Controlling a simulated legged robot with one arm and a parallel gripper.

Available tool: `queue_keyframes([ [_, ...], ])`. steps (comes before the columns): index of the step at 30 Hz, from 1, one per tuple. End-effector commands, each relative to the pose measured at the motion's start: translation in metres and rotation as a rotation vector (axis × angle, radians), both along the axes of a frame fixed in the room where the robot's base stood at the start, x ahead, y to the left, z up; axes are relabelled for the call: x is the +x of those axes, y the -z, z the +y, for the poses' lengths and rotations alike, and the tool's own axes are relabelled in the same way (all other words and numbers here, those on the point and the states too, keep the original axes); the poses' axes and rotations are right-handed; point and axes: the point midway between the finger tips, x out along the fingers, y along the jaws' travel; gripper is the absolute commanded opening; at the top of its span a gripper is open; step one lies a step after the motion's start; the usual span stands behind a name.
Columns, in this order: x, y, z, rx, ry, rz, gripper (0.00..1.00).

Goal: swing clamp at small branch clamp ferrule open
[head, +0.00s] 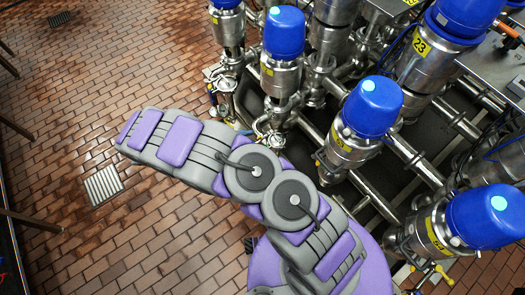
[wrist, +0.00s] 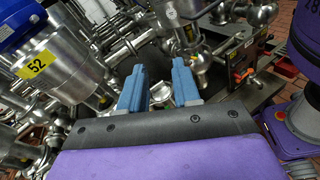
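My gripper (wrist: 159,88) shows in the wrist view as two blue fingers, parted with a clear gap between them. A small silver round fitting (wrist: 161,92) shows in that gap, beyond the fingers. It looks like a clamp ferrule, but I cannot tell whether its clamp is open or closed, or whether a finger touches it. In the head view, small silver fittings (head: 271,128) sit on the pipework just beyond my purple and grey arm. My gripper cannot be made out in that view, and the arm covers part of the area.
Blue-capped steel valves crowd the right, including a near one (head: 372,106) and one labelled 52 (wrist: 52,65) close left of my gripper. Horizontal pipes (head: 405,155) link them. A box with an orange knob (wrist: 246,72) stands at right. Open brick floor (head: 100,235) lies left, with a drain grate (head: 103,185).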

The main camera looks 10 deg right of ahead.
Motion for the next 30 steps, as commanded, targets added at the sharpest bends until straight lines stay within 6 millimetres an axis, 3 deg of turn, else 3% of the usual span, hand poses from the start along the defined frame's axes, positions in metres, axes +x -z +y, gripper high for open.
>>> queue_keyframes([
  [1, -0.003, 0.016, 0.011, -0.024, -0.044, 0.024, 0.32],
  [9, -0.025, 0.087, 0.060, -0.134, -0.261, 0.122, 0.32],
  [15, -0.047, 0.130, 0.085, -0.183, -0.379, 0.174, 0.32],
  [23, -0.057, 0.147, 0.091, -0.207, -0.430, 0.196, 0.32],
  [30, -0.044, 0.146, 0.067, -0.209, -0.427, 0.195, 0.32],
])
